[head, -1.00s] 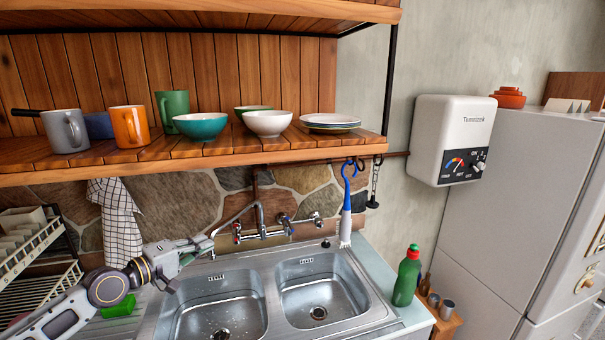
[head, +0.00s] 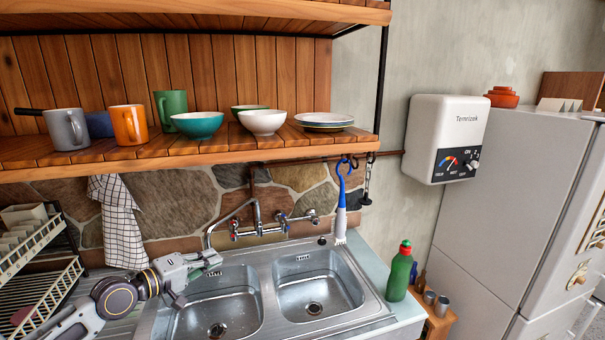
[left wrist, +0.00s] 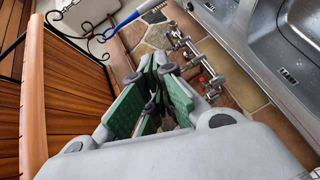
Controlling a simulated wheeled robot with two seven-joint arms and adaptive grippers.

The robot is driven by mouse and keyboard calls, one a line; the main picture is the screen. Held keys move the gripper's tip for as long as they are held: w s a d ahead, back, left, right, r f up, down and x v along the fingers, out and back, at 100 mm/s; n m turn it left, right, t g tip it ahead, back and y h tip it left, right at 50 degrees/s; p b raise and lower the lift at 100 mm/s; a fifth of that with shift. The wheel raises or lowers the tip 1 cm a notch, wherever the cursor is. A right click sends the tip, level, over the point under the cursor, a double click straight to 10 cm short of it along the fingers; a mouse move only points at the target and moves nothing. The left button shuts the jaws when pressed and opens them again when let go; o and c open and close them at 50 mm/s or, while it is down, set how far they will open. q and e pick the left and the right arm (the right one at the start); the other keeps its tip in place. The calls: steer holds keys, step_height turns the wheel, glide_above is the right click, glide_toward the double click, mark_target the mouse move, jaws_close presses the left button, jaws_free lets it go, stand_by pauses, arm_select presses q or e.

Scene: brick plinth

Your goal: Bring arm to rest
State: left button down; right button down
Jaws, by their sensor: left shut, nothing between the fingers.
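My left arm comes in from the lower left in the head view. My left gripper (head: 212,263) is over the back left part of the sink, a little in front of the wall tap. It is shut and holds nothing. In the left wrist view its green-padded fingers (left wrist: 152,88) show close together, with the wall tap (left wrist: 180,45) beyond them. My right gripper is in neither view.
The double steel sink (head: 262,290) lies under a wooden shelf (head: 200,155) with mugs and bowls. A blue-handled brush (head: 341,205) hangs from a hook. A green bottle (head: 400,275) stands right of the sink. A dish rack (head: 40,250) is at the left.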

arm_select(q)
steer(key=s+d+f+m+g+y, duration=0.2)
steer(key=s+d+f+m, duration=0.2)
steer(key=s+f, duration=0.4)
steer(key=s+d+f+m+g+y, duration=0.1)
steer(key=s+d+f+m+g, duration=0.1)
steer(key=s+d+f+m, duration=0.5)
steer(key=s+a+f+n+g+y, duration=0.1)
steer(key=s+a+f+g+y, duration=0.15)
steer(key=s+a+f, duration=0.35)
steer(key=s+a+f+g+y, duration=0.2)
steer(key=s+f+y, duration=0.15)
steer(key=s, duration=0.55)
step_height(320, 180, down, 38)
steer(key=s+r+g+b, duration=0.1)
steer(key=s+g+b, duration=0.1)
steer(key=b, duration=0.3)
steer(key=s+a+f+b, duration=0.2)
steer(key=s+f, duration=0.9)
steer(key=f, duration=0.1)
steer(key=s+a+f+b, duration=0.3)
steer(key=s+f, duration=0.8)
steer(key=f, duration=0.2)
steer(key=shift+f+g, duration=0.25)
steer(key=shift+g, duration=0.2)
